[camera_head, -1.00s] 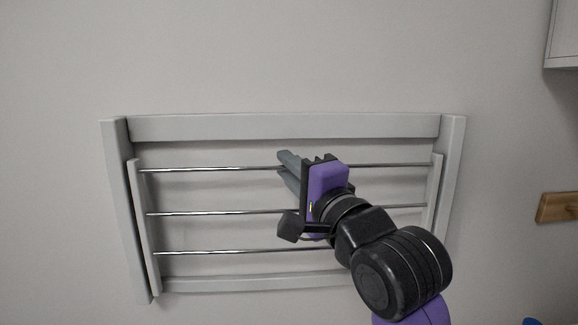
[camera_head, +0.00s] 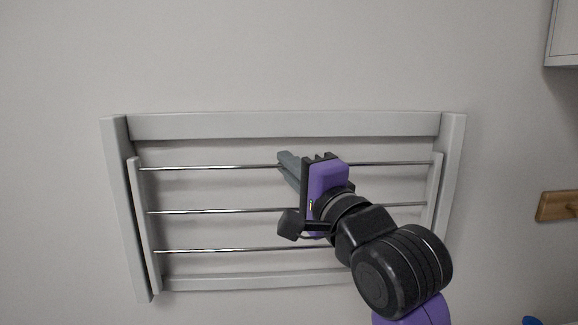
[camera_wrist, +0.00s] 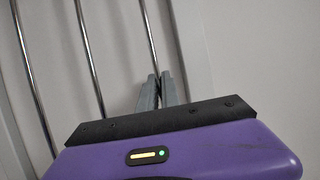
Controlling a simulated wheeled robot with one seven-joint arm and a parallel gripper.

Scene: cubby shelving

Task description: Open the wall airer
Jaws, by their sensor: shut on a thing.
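The wall airer (camera_head: 285,126) is a pale grey frame fixed to the wall, with an inner rack of three metal rods. The rack lies nearly flat within the frame. The gripper body and arm hide the right part of the lower rods and the lower rail.
A wooden block (camera_head: 557,206) is on the wall at the right edge. A pale cabinet (camera_head: 563,35) is at the upper right. A small blue thing (camera_head: 532,321) shows at the bottom right. The wall left of the airer is clear.

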